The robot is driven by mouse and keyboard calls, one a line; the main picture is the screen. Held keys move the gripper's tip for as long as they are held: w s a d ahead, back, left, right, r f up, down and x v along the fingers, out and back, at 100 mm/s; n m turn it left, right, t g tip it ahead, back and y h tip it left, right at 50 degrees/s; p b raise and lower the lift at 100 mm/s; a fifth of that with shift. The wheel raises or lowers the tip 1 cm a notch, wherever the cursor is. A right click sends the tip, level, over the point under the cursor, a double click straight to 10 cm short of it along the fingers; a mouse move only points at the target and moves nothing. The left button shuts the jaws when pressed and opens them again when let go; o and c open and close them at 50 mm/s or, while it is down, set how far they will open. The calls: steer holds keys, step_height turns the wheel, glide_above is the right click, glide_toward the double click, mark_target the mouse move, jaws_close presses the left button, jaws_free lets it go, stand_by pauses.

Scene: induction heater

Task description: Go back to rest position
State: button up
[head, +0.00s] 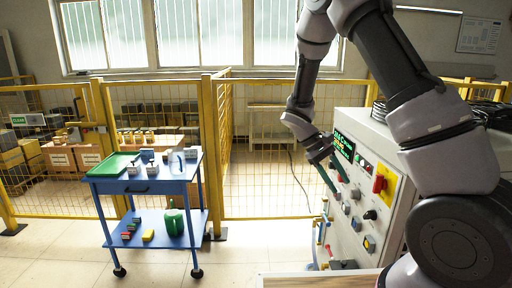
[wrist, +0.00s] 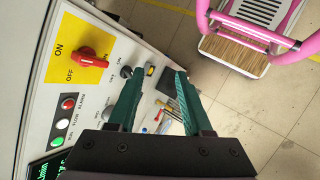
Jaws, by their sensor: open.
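My gripper (wrist: 158,100) shows in the wrist view with its two green fingers spread apart and nothing between them. In the head view my gripper (head: 332,172) is beside the front panel of the induction heater (head: 345,205), close to its green-lit display (head: 344,147). Whether it touches the panel cannot be told. The red rotary switch (wrist: 88,60) on its yellow ON/OFF plate lies left of my fingers in the wrist view. It also shows in the head view (head: 380,183). Red, white and green panel buttons (wrist: 63,124) are further down on the left.
A blue cart (head: 150,186) with a green tray (head: 112,166) and small items stands at the left. Yellow mesh fencing (head: 262,165) runs behind. A pink-framed object (wrist: 262,32) stands on the tiled floor in the wrist view. Floor between cart and heater is clear.

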steer(key=s+r+m+t+y, duration=0.2)
steer(key=s+r, duration=0.3)
steer(key=r, duration=0.4)
steer(key=s+r+m+t+y, duration=0.3)
steer(key=s+r+t, duration=0.2)
steer(key=r, duration=0.4)
steer(key=s+r+m+t+y, duration=0.2)
steer(key=s+r+t+y, duration=0.1)
steer(key=r, duration=0.7)
steer(key=shift+s+m+t+y, duration=0.3)
steer(key=shift+s+m+t, duration=0.15)
steer(key=shift+s, duration=0.55)
